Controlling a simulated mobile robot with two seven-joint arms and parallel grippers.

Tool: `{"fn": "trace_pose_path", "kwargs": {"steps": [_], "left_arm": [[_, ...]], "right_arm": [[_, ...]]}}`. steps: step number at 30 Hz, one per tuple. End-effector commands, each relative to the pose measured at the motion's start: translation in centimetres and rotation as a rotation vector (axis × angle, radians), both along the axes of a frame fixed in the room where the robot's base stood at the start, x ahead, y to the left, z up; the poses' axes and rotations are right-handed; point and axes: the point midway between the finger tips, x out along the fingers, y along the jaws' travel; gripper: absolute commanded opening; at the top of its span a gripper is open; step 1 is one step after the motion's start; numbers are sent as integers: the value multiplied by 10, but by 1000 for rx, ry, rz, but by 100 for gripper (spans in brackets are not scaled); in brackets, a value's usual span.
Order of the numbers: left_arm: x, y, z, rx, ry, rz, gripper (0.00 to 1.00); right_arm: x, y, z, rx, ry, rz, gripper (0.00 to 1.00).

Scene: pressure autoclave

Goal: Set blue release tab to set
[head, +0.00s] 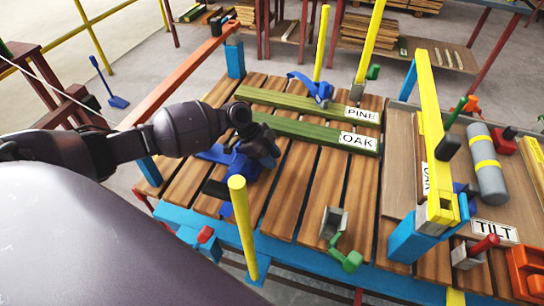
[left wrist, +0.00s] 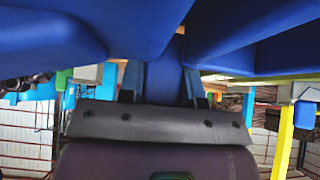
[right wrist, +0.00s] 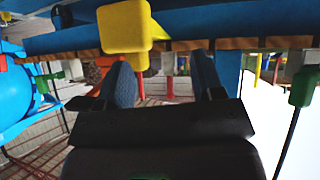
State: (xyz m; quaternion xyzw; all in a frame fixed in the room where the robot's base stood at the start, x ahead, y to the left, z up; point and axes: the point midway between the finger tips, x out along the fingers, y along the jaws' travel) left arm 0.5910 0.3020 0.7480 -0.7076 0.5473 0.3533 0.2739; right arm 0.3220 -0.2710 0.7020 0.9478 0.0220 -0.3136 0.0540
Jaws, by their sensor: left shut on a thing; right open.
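A blue clamp-like piece (head: 238,165) lies on the slatted table at the near end of the green bars. My left gripper (head: 264,146) reaches over it and hides part of it. In the left wrist view the left gripper (left wrist: 160,88) is shut on a narrow blue part (left wrist: 165,75), apparently the blue release tab, with large blue surfaces close above. Its exact setting cannot be told. My right gripper (right wrist: 163,80) shows only in the right wrist view, open and empty, below a blue beam and a yellow post end (right wrist: 124,28).
Green bars labelled PINE (head: 300,104) and OAK (head: 315,132) lie on the wooden slats. Yellow posts (head: 242,225) stand at the near edge and back. A yellow-and-blue frame (head: 432,140), a grey cylinder (head: 487,165) and a TILT sign (head: 494,231) are at right.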

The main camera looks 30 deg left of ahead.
Motion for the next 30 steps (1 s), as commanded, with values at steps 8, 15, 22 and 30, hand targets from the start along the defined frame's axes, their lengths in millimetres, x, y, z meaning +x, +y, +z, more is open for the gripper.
{"fn": "trace_pose_path", "kwargs": {"steps": [8, 15, 22, 30], "left_arm": [[0, 0, 0, 0, 1, 0, 57], [0, 0, 0, 0, 1, 0, 57], [-2, 10, 15, 2, 0, 1, 57], [-9, 39, 54, 3, -3, 2, 57]], "right_arm": [[1, 1, 0, 3, -2, -2, 61], [1, 3, 1, 9, -3, -8, 61], [3, 4, 4, 13, -10, -12, 61], [5, 3, 11, 11, -20, -10, 61]]}}
